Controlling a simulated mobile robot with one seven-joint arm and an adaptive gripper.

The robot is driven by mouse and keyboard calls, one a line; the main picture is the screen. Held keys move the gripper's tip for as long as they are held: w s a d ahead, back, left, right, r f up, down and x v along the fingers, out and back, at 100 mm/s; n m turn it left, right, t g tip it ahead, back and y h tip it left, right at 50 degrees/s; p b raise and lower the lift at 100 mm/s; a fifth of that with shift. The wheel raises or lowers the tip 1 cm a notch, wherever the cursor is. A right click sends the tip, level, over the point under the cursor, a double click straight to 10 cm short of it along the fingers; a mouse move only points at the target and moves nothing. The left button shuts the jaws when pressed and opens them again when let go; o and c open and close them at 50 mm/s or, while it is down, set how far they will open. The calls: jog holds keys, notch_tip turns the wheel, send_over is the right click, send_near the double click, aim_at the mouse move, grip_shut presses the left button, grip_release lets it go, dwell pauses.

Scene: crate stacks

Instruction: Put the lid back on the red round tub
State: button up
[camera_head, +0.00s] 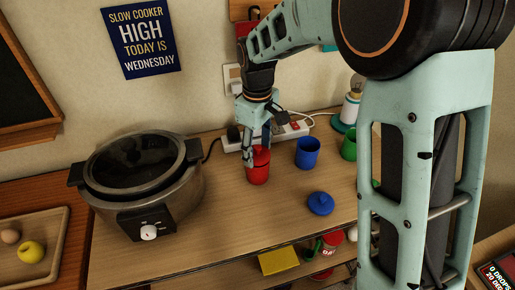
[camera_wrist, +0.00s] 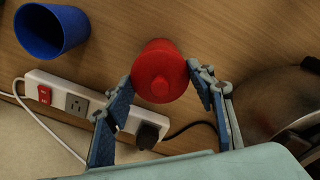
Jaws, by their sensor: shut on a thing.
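The red round tub (camera_head: 258,176) stands upright on the wooden counter, right of the slow cooker. Its red lid (camera_head: 261,157) is over the tub's mouth; it also shows in the wrist view (camera_wrist: 160,72) with its round knob facing the camera. My gripper (camera_head: 257,155) points down from above, its fingers on either side of the lid. In the wrist view my gripper (camera_wrist: 163,80) is shut on the lid's rim. Lid and tub look lined up, but I cannot tell if the lid is fully seated. The tub's rim is hidden.
An open blue tub (camera_head: 307,153) stands to the right, with a blue lid (camera_head: 320,204) lying in front. A green tub (camera_head: 349,145) is further right. A white power strip (camera_head: 290,132) lies behind. The slow cooker (camera_head: 140,185) is left.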

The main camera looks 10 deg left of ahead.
dwell(0.4)
jog(key=o, duration=0.9)
jog(key=shift+o, duration=0.4)
jog(key=o, duration=0.4)
jog(key=shift+r+p, duration=2.7)
jog(key=shift+r, duration=0.85)
